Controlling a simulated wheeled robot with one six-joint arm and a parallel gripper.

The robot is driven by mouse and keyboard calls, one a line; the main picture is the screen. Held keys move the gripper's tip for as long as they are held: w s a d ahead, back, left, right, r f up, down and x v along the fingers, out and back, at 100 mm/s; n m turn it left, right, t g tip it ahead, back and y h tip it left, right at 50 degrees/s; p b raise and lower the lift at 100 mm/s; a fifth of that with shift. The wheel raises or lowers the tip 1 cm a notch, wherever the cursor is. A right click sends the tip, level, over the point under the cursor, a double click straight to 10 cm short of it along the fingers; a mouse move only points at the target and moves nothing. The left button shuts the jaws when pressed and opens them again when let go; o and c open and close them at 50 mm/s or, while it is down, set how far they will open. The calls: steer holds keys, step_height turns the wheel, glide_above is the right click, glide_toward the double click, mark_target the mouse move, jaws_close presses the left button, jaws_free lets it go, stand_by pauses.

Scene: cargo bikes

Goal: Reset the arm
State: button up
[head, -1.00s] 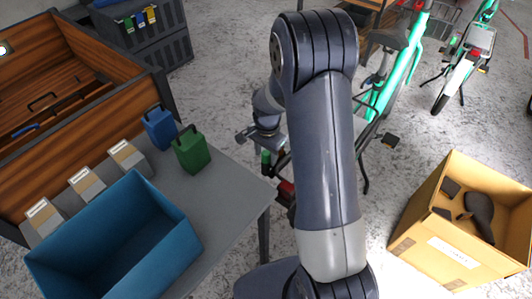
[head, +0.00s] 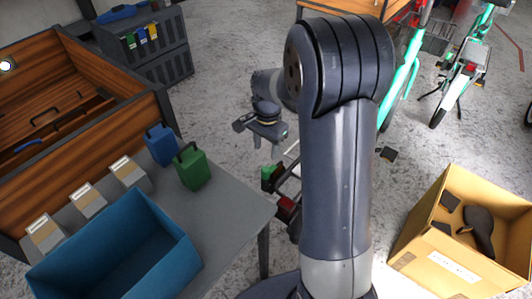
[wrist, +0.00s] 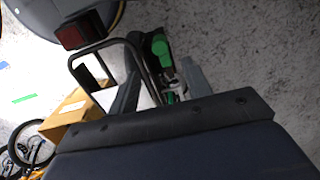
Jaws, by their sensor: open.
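My dark blue-grey arm rises through the middle of the head view and bends over at the top. My gripper (head: 266,145) hangs to the left of the arm, fingers pointing down, past the right edge of the grey table. It is open, and I see nothing held in it. In the wrist view the two grey fingers of my gripper (wrist: 160,85) stand apart. A green part (wrist: 162,48), a black tube frame (wrist: 142,62) and a red block (wrist: 82,32) show beyond or between them. I cannot tell the distance to these.
The grey table (head: 235,210) holds a blue bin (head: 175,262), several small labelled boxes, a blue canister (head: 160,146) and a green canister (head: 192,168). A cardboard box (head: 420,255) with a saddle (head: 478,230) stands at right. Green bikes (head: 400,85) stand behind.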

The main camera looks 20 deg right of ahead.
mark_target(266, 169)
stand_by(0.3)
step_height(266, 169, down, 11)
steer(key=shift+s+a+r+b, duration=0.1)
steer(key=shift+a+r+b, duration=0.05)
steer(key=shift+b, duration=0.45)
steer(key=shift+n, duration=0.3)
steer(key=shift+r, duration=0.1)
